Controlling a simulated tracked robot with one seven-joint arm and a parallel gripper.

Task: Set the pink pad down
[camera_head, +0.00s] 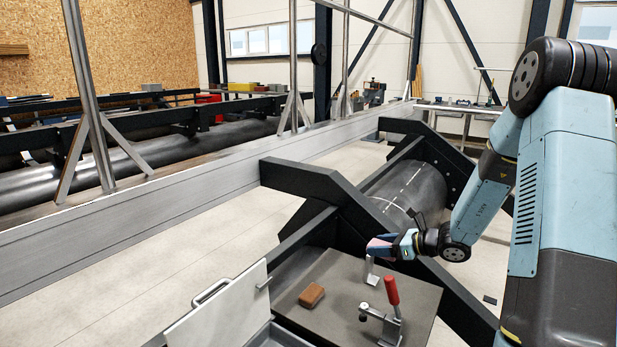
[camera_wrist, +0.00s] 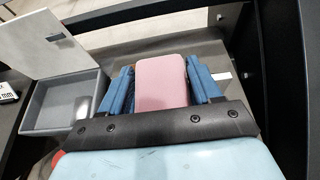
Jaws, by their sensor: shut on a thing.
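The pink pad (camera_wrist: 161,80) is between the two blue fingers of my gripper (camera_wrist: 160,88) in the wrist view, with a finger against each side. In the head view my gripper (camera_head: 381,247) is over the back part of a dark grey work board (camera_head: 343,279), and only a little pink shows at the fingers. A bent metal bracket (camera_head: 370,271) stands on the board just below the gripper. I cannot tell whether the pad touches the bracket. The pad's underside is hidden.
A brown block (camera_head: 312,295) lies at the board's left. A toggle clamp with a red handle (camera_head: 391,290) stands in front of the gripper. An open grey box (camera_wrist: 65,103) with a raised white lid (camera_head: 218,310) is at the left. Dark beams border the board.

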